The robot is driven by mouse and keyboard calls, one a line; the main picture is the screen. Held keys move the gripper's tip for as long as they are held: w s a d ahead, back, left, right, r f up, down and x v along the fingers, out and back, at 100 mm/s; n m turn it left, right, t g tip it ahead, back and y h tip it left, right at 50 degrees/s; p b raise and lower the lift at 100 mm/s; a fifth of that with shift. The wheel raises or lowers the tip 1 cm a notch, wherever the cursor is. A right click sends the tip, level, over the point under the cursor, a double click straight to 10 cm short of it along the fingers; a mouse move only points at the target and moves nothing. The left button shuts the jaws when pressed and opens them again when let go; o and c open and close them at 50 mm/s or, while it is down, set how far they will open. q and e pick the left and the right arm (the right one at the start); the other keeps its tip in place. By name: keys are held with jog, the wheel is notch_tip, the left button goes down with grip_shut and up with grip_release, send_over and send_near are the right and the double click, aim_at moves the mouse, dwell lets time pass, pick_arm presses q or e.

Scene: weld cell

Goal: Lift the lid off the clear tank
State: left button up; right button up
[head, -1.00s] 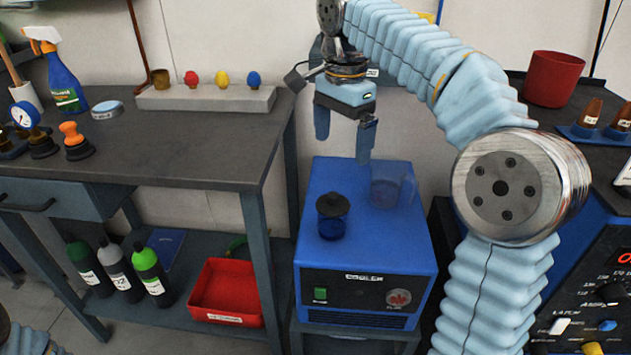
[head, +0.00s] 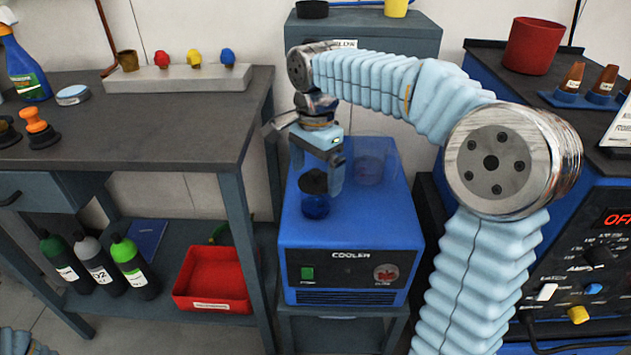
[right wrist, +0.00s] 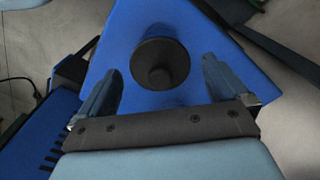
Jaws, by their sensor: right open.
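In the right wrist view the lid (right wrist: 160,50) is seen from above and hides the tank. My right gripper (head: 316,175) is open and empty, pointing down over the lid. In the right wrist view its fingers (right wrist: 160,84) are spread to either side of the lid, apart from it. My left gripper is not in view.
The blue cooler (head: 350,232) also carries a clear cup (head: 370,167) behind and right of the tank. A workbench (head: 150,120) stands at left, with a red bin (head: 215,275) below. A welding machine with a red pot (head: 533,46) is at right.

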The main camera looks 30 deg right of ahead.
jog(key=shift+f, duration=0.1)
jog(key=shift+c, duration=0.3)
jog(key=c, duration=1)
